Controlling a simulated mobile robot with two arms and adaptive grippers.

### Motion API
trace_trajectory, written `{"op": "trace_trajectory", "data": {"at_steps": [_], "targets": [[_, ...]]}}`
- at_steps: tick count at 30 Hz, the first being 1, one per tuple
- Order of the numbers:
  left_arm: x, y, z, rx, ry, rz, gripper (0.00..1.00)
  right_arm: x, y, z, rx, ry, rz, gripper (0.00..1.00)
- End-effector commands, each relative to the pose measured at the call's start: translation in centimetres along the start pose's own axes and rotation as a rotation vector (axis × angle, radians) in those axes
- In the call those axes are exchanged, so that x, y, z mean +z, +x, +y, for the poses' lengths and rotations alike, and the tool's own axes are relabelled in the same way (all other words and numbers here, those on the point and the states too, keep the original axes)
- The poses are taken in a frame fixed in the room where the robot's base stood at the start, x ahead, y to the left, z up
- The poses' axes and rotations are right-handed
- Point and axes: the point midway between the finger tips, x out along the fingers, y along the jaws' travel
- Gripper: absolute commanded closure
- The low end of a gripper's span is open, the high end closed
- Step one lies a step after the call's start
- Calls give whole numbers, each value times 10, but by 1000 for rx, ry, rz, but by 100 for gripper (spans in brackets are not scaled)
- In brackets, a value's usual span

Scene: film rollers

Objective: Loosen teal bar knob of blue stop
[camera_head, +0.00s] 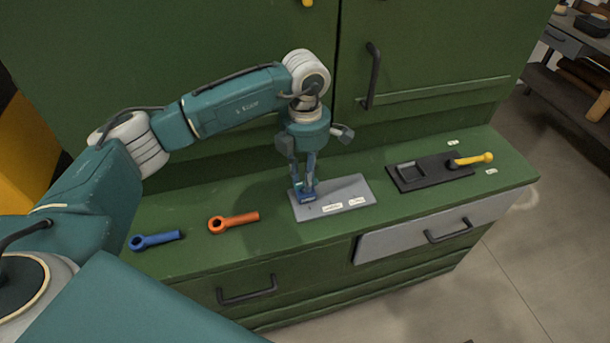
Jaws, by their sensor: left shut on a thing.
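The blue stop (307,198) sits on the grey plate (350,192) near its left end, on the green bench top. My left gripper (303,184) points down right over the stop, and its fingers are shut on the teal bar knob. The knob is mostly hidden between the fingertips, so its turn angle cannot be told. My right gripper is not in view.
An orange ring-ended wrench (236,222) and a blue one (158,239) lie on the bench (275,239) to the left. A black tray (433,180) with a yellow-handled tool (470,160) lies to the right. Green cabinet doors (420,60) rise close behind.

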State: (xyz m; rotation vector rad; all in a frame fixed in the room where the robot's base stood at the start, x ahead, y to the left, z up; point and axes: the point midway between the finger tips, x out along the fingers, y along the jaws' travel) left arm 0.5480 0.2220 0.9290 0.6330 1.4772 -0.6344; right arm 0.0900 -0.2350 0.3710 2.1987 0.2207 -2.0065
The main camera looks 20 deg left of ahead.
Motion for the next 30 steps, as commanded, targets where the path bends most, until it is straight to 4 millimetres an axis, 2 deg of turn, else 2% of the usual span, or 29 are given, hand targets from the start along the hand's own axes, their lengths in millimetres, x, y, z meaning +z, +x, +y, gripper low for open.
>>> {"op": "trace_trajectory", "data": {"at_steps": [5, 6, 8, 16, 20, 23, 30], "targets": [[0, -1, 1, 2, 0, -2, 100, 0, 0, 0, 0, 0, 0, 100], [0, -1, 1, 2, 0, -2, 70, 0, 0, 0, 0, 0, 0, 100], [0, -1, 1, 2, 0, -2, 58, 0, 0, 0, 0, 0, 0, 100], [0, -1, 1, 1, 1, -1, 58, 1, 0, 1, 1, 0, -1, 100], [1, -8, 1, 2, 1, -2, 58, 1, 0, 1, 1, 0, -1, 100], [1, -22, 1, 3, 1, -4, 58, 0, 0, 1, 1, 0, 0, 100], [1, -74, 1, 4, 1, -5, 58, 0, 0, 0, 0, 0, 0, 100]]}}
